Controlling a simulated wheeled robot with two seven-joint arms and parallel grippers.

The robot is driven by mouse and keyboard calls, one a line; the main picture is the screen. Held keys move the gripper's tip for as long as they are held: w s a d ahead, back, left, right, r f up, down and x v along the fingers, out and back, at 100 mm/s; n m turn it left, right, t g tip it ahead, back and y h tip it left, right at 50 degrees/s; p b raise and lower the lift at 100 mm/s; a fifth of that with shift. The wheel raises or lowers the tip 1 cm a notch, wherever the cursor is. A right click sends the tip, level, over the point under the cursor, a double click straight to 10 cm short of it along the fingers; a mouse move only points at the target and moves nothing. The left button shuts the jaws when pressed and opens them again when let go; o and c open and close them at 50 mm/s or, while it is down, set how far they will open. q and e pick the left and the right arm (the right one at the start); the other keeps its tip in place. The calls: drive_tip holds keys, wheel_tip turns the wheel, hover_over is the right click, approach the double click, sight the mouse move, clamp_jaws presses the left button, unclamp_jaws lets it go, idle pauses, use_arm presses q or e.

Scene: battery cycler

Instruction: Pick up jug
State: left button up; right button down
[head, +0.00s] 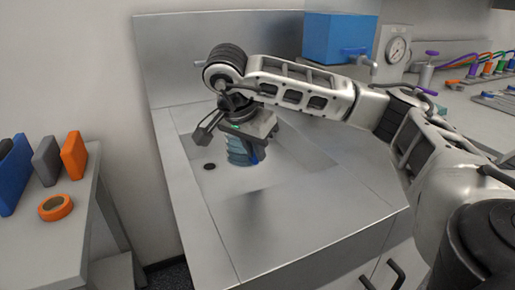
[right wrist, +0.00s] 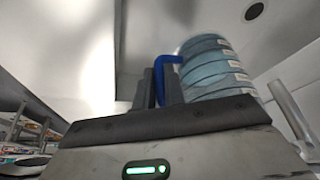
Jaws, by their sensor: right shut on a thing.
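The jug (head: 240,152) is a translucent blue ribbed container with a dark blue handle, inside the steel sink basin. My right gripper (head: 253,150) is over it and hides its upper part in the head view. In the right wrist view the jug (right wrist: 212,68) lies just beyond the gripper, with its blue handle (right wrist: 161,78) at the dark fingers. My right gripper (right wrist: 162,88) is shut on the handle. I cannot tell whether the jug touches the basin floor. My left gripper is not in view.
The sink basin (head: 299,167) has steel walls and a dark drain (head: 209,166). A blue box (head: 338,37) and a gauge (head: 396,49) stand behind on the right. A side table (head: 40,235) at left holds blue, grey and orange items.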

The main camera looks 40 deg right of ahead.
drive_tip(key=s+a+r+p, duration=0.3)
drive_tip(key=s+a+r, duration=0.2)
drive_tip(key=a, duration=0.3)
drive_tip(key=shift+s+a+r+p, duration=0.25)
drive_tip(key=shift+a+r+p, duration=0.05)
drive_tip(key=shift+p, duration=0.1)
